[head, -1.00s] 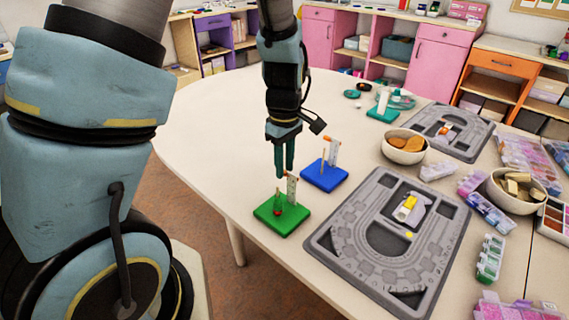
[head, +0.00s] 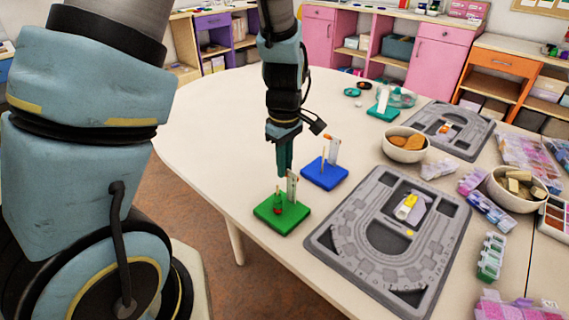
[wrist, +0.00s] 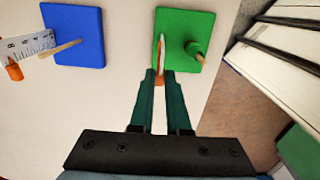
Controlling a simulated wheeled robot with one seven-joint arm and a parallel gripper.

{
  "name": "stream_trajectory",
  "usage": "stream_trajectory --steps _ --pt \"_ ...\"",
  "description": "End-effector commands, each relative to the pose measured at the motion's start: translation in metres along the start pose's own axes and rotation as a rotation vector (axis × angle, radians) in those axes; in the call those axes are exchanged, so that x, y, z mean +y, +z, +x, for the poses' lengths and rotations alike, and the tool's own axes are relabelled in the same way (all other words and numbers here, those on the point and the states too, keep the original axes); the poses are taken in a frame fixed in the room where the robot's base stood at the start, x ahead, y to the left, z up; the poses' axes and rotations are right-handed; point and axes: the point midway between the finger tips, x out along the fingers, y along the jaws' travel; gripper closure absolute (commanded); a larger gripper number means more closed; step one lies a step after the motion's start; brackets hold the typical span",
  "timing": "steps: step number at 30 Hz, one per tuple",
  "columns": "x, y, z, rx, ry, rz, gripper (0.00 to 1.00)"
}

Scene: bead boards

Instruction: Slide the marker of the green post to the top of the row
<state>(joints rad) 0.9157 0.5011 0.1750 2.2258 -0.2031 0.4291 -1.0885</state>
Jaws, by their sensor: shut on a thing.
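The green base (head: 283,220) stands on the table and bears a short post with beads (head: 278,203) and an upright white scale strip (head: 292,185). In the wrist view the green base (wrist: 177,22) lies just beyond my fingertips, with the post (wrist: 195,50) right of the strip. My gripper (head: 284,172) points down at the top part of the strip. In the wrist view my gripper (wrist: 160,78) is shut on the orange marker (wrist: 160,82), which shows between the fingertips. The marker's exact height against the beads cannot be told.
A blue base (head: 325,174) with its own post, strip and orange marker (head: 334,137) stands close behind, right of my gripper. A grey bead board (head: 335,240) lies to the right. Bowls and bead boxes are further right. The table is clear to the left.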

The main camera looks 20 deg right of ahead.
Motion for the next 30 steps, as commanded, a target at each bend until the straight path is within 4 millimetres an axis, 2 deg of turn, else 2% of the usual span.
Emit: stream_trajectory --steps 15,25,26,30 --pt "0.000 0.000 0.016 -0.001 0.000 -0.001 1.00" --pt "0.000 0.000 0.018 0.000 0.000 0.000 1.00" --pt "0.000 0.000 0.018 0.000 0.000 0.000 0.84" --pt "0.000 0.000 0.018 0.000 0.000 0.000 0.69"
